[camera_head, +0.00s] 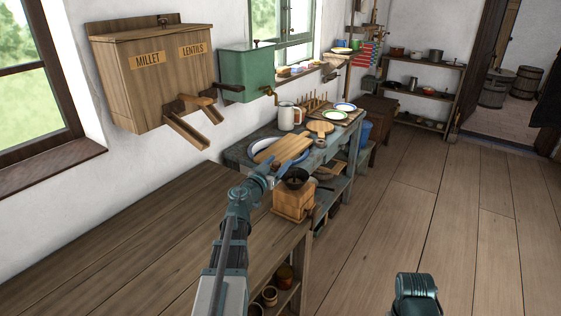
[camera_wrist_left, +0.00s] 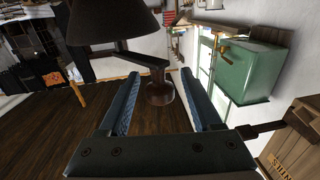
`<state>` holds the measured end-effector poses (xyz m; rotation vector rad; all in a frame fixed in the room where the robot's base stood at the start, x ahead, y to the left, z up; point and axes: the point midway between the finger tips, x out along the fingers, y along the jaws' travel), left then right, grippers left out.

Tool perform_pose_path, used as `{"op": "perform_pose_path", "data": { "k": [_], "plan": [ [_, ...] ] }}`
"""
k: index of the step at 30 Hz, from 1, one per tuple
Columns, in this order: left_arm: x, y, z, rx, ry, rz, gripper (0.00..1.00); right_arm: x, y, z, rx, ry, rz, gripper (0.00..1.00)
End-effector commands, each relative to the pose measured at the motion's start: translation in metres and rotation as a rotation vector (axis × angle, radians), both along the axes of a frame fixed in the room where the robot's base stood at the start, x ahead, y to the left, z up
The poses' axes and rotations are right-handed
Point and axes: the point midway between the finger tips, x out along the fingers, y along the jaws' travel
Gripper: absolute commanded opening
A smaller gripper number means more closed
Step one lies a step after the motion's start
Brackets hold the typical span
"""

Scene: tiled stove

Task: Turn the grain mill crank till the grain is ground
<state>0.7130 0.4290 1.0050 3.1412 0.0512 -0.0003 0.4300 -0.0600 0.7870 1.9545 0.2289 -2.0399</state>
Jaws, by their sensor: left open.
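The grain mill (camera_head: 293,204) is a wooden box with a dark hopper on top, standing near the end of the wooden counter. In the left wrist view its dark hopper (camera_wrist_left: 105,22) fills the top left, and a dark crank arm (camera_wrist_left: 118,54) runs out to a brown knob (camera_wrist_left: 160,94). My left gripper (camera_head: 270,168) is open beside the hopper. In the left wrist view the knob shows between its two blue fingers, with a gap on each side. The head view does not show the crank clearly. My right gripper is not seen; only part of my right arm shows.
The wooden counter (camera_head: 120,240) is bare left of the mill. Behind it are a cutting board (camera_head: 283,148), a white jug (camera_head: 287,116) and plates. A millet and lentils bin (camera_head: 150,80) and a green box (camera_head: 247,74) hang on the wall. Open floor lies right.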

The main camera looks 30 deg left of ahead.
Motion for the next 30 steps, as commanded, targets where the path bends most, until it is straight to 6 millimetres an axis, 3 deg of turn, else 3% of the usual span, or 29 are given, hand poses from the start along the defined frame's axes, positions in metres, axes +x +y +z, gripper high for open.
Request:
{"op": "perform_pose_path", "data": {
  "k": [6,16,27,30],
  "plan": [
    [0.017,0.001,0.0,0.0,0.0,0.001,0.65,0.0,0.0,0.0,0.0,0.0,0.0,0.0],
    [0.018,0.0,0.0,0.0,0.0,0.001,0.65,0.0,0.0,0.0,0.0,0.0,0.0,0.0],
    [0.017,0.001,0.0,0.0,0.0,0.001,0.0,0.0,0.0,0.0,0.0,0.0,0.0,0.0],
    [0.017,0.001,0.0,0.0,0.0,0.001,0.0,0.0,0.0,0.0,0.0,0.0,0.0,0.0]
  ]
}}
